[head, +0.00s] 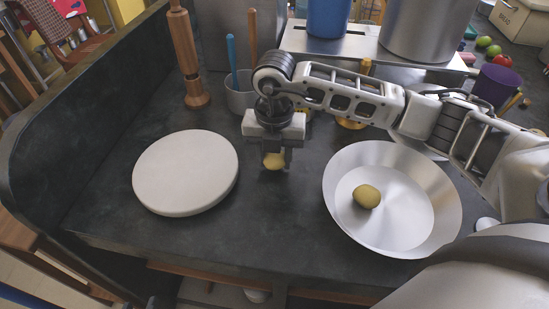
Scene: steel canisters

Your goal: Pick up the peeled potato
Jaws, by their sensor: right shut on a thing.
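My right gripper (274,158) reaches in from the right and points down over the dark worktop, between the white round board and the steel bowl. It is shut on a pale yellow, smooth potato (273,161), which looks like the peeled one. The fingers hide part of it. Whether the potato touches the worktop is hard to tell. A darker, olive-brown potato (367,197) lies in the wide steel bowl (440,175) at the right. My left gripper is not in view.
A white round board (186,172) lies bare at the left. Behind stand a wooden mill (187,60), a grey cup (240,95) with utensils, and a raised steel shelf (335,45) bearing a blue container (328,18) and a steel canister (425,28). The front middle worktop is clear.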

